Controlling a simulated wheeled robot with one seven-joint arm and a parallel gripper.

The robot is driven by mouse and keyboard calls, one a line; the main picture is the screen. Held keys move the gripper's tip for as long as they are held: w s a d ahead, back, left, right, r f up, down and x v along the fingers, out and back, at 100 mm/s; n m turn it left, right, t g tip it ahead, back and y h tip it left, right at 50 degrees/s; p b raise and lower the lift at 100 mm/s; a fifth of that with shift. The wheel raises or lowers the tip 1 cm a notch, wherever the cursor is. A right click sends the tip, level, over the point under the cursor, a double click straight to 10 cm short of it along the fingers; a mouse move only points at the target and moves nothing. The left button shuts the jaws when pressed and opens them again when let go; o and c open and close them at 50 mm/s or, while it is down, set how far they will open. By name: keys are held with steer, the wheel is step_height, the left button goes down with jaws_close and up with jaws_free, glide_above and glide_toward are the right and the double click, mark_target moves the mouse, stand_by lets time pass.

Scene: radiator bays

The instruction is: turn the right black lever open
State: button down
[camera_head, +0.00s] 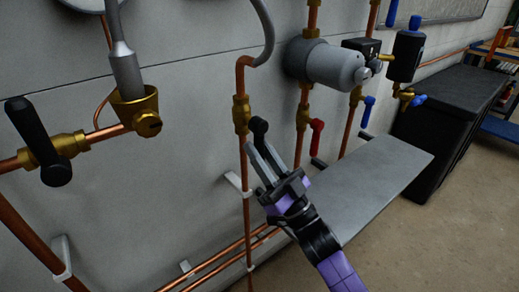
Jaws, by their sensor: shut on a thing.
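The right black lever (259,129) sits on a brass valve (241,113) on a vertical copper pipe, near the middle of the view. My gripper (256,147) reaches up from below right, its fingers shut on the lower part of this lever. The fingers hide part of the lever's lower end. Another black lever (38,140) is on a brass valve (68,145) on a pipe at the far left, well apart from my gripper.
A red lever (317,135) and a blue lever (367,110) hang on pipes just right of my gripper. A grey cylinder (335,65) juts from the wall above. A grey shelf (375,185) lies right of my arm, with a black cabinet (450,110) beyond.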

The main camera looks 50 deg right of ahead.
steer(key=c, duration=1.3)
jaws_free()
steer(key=shift+o, duration=0.2)
steer(key=v, duration=0.7)
steer(key=shift+s+f, duration=0.25)
steer(key=shift+s, duration=0.1)
steer(key=shift+h, duration=0.3)
steer(key=s+a+f+g+y, duration=0.1)
steer(key=s+a+f+g, duration=0.55)
steer(key=s+a, duration=0.35)
steer(key=s+a+f+g, duration=0.6)
steer(key=s+a+f, duration=0.15)
steer(key=s, duration=0.35)
step_height(320, 180, up, 22)
steer(key=p, duration=2.1)
steer(key=shift+a+r, duration=0.25)
steer(key=shift+a, duration=0.05)
